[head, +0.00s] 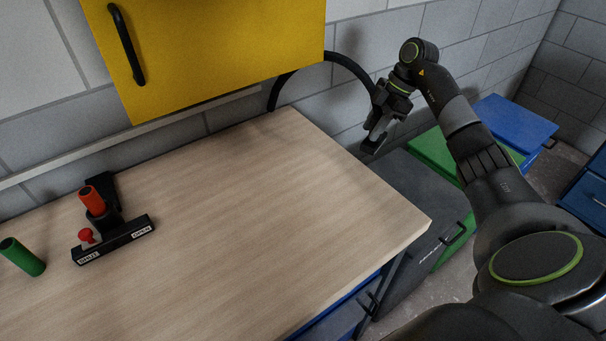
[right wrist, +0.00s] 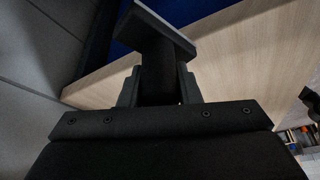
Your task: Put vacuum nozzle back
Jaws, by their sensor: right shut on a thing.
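My right gripper (head: 379,128) is at the upper right of the head view, just beyond the bench's right end and near the wall. It is shut on the vacuum nozzle (head: 371,146), a dark piece whose lower end points down. A black hose (head: 345,62) curves from behind the yellow cabinet to the gripper. In the right wrist view the nozzle (right wrist: 156,68) stands between the fingers, with a flat grey end across its top. The nozzle's holder cannot be made out. My left gripper is not in view.
A wooden bench (head: 230,210) has a wide clear top. A yellow cabinet (head: 220,50) hangs above. A dark grey cabinet (head: 418,205) stands right of the bench.

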